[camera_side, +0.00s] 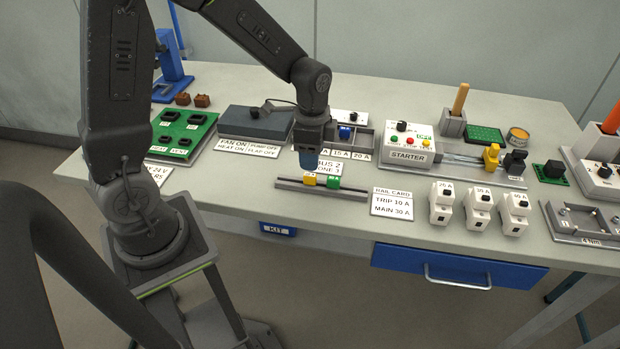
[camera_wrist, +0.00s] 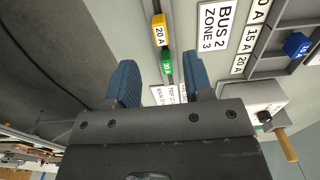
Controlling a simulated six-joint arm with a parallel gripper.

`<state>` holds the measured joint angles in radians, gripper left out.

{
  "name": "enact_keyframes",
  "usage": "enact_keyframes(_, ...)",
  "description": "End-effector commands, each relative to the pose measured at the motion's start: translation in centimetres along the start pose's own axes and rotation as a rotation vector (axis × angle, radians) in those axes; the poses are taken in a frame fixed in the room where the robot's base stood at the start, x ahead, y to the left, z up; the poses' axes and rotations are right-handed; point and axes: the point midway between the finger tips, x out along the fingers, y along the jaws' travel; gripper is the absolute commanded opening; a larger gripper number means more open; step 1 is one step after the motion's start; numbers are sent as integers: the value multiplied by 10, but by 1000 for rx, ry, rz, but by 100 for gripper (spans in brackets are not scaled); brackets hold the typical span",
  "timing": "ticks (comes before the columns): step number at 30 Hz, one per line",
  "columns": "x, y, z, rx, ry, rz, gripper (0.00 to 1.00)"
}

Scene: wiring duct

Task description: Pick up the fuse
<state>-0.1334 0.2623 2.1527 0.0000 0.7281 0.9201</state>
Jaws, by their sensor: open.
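A yellow fuse marked 20 A (camera_side: 309,180) and a green fuse marked 30 A (camera_side: 333,182) sit side by side in a narrow grey rail (camera_side: 288,184). In the wrist view the yellow fuse (camera_wrist: 160,30) lies beyond the fingertips and the green fuse (camera_wrist: 167,66) shows between them. A blue fuse (camera_side: 345,132) sits in a grey divided tray behind; it also shows in the wrist view (camera_wrist: 297,45). My gripper (camera_side: 306,160) is open and empty, pointing down above the rail near the yellow fuse. Its blue fingers (camera_wrist: 161,82) are spread apart.
The grey tray (camera_side: 368,140) has labels 10 A, 15 A and 20 A. A BUS 2 ZONE 3 card (camera_side: 330,167) lies behind the rail. A rail card (camera_side: 392,202) lies to the right, near several white breakers (camera_side: 441,205). A starter box (camera_side: 408,146) stands farther back.

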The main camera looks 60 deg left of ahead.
Motion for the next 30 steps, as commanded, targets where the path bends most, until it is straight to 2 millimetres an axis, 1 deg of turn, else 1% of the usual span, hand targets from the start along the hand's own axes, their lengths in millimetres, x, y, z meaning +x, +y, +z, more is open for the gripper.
enact_keyframes(1,8,0,0,0,-2,2,47)
enact_keyframes(3,14,0,0,0,-1,1,47)
enact_keyframes(8,23,0,0,-1,-1,1,47)
enact_keyframes(15,58,-1,0,-1,-2,2,47)
enact_keyframes(18,66,-1,0,-1,-1,1,47)
enact_keyframes(21,70,-1,0,-1,0,0,47)
enact_keyframes(26,69,-1,0,-1,1,-1,47)
enact_keyframes(30,69,-1,0,-1,1,-1,35)
